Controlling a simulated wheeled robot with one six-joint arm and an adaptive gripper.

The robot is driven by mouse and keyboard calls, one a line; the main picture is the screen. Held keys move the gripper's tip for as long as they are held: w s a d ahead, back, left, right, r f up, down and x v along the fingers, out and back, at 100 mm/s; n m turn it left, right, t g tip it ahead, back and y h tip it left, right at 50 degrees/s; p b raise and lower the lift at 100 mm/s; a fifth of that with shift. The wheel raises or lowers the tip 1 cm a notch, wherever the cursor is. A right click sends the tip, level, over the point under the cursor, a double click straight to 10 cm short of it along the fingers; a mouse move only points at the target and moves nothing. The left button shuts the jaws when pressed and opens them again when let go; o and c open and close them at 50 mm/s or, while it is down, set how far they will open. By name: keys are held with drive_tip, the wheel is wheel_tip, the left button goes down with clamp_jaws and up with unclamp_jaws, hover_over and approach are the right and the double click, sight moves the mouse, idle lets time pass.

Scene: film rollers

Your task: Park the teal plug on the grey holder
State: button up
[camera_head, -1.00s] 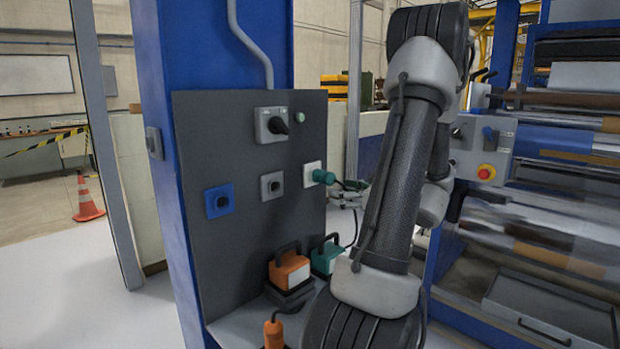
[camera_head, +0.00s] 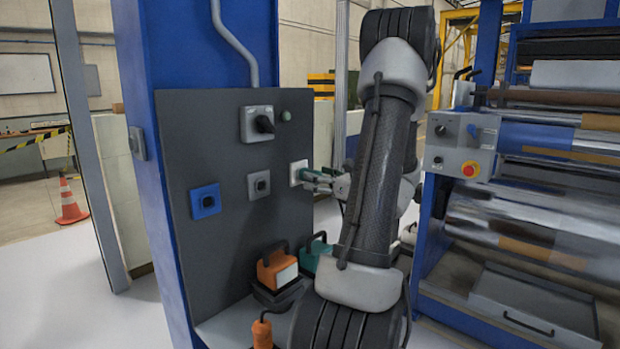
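The teal plug (camera_head: 311,173) sits at the white socket (camera_head: 299,172) on the right edge of the dark panel. My gripper (camera_head: 317,181) is at the plug, its fingers overlapping it from the right. Whether the fingers press on the plug is too small to tell. The grey square fitting (camera_head: 259,185) left of the white socket looks like the grey holder, and nothing is in it. My arm hides the area right of the gripper.
A blue square fitting (camera_head: 205,201) is left on the panel (camera_head: 225,160), with a rotary switch (camera_head: 257,123) above. Below stand an orange box (camera_head: 277,268), a teal box (camera_head: 313,256) partly behind my arm, and an orange plug (camera_head: 262,331). The roller machine (camera_head: 545,200) stands right.

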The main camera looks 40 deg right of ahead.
drive_tip(key=shift+w+a, duration=0.2)
drive_tip(key=shift+w, duration=2.15)
drive_tip(key=shift+c, duration=0.4)
clamp_jaws()
drive_tip(key=s, duration=0.6)
drive_tip(key=shift+d, duration=0.2)
